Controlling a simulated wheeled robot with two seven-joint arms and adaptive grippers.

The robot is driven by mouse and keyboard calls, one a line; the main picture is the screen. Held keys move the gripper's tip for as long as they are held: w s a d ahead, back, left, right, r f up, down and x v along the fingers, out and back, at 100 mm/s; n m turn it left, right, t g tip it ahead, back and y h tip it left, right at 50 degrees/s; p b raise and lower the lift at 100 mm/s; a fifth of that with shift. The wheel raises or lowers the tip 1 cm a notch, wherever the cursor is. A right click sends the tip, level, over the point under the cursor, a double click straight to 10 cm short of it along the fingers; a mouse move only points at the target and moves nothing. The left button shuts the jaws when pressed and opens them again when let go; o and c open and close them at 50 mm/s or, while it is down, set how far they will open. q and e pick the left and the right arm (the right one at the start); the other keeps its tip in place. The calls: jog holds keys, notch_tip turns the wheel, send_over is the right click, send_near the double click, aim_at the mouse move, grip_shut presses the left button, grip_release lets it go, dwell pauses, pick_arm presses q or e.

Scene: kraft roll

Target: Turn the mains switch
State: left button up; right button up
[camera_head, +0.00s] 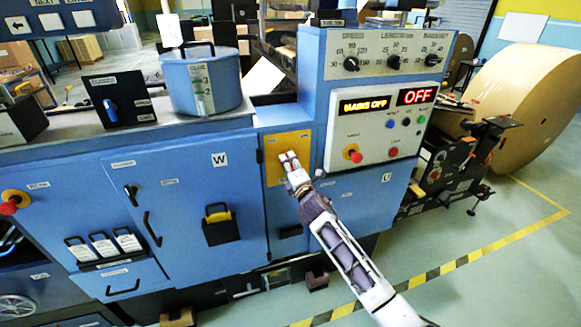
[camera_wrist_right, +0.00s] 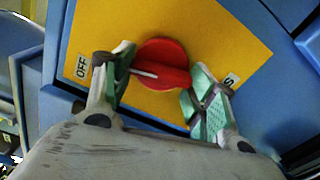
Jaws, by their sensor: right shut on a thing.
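The mains switch is a round red knob (camera_wrist_right: 163,52) with a white pointer line, on a yellow plate (camera_wrist_right: 225,35). The pointer lies toward the OFF label (camera_wrist_right: 82,67) at left; another label (camera_wrist_right: 231,80) at right is partly hidden. My right gripper (camera_wrist_right: 160,72) is shut on the knob, one finger on each side. In the head view the gripper (camera_head: 291,161) reaches the yellow plate (camera_head: 273,150) on the blue cabinet and largely hides the knob. The display (camera_head: 364,105) reads MAINS OFF, and a second display (camera_head: 418,96) reads OFF. My left gripper is not in view.
A white control panel (camera_head: 347,137) with a red button (camera_head: 353,153) is right of the plate. Dials (camera_head: 351,63) sit above it. A black box (camera_head: 221,228) is on the cabinet door at left.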

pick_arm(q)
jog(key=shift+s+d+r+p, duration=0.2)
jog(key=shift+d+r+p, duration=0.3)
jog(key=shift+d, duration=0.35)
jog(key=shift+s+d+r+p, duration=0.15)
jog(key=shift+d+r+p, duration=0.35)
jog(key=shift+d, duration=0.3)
pick_arm(e)
jog(key=shift+r+m, duration=0.1)
jog(key=shift+m, duration=5.9)
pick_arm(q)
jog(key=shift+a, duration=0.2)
pick_arm(e)
jog(key=o, duration=0.7)
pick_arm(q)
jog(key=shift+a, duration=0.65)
pick_arm(e)
jog(key=o, duration=0.3)
jog(key=shift+r, duration=0.1)
